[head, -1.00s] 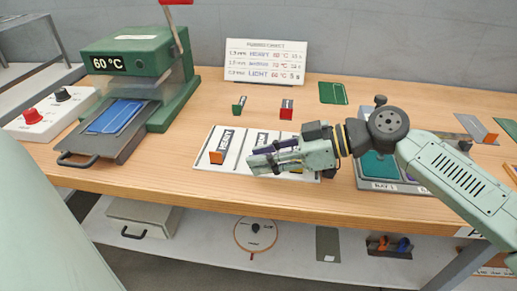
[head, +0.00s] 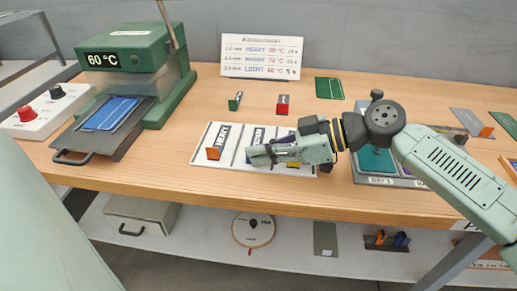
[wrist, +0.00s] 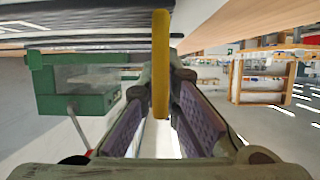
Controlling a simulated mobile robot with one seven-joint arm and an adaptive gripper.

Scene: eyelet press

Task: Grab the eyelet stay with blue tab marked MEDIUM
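A white board (head: 200,158) with slots lies on the bench. An orange tab (head: 213,153) stands in its left slot beside a label that seems to read HEAVY. A second label (head: 256,137), partly covered, shows in the middle slot; I cannot read it. A yellow piece (head: 293,164) shows at the right, just under my gripper. I see no blue tab for certain; my gripper covers part of the board. My gripper (head: 252,155) points left, low over the board. In the wrist view its purple-padded fingers are apart, with an upright yellow bar (wrist: 160,60) in the gap between them.
A green press (head: 140,60) marked 60 °C stands left, with a blue plate (head: 112,113) on its tray. A chart stand (head: 262,57) is behind the board. Small green (head: 235,101) and red (head: 283,105) blocks stand between. A grey tray (head: 365,178) is at the right.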

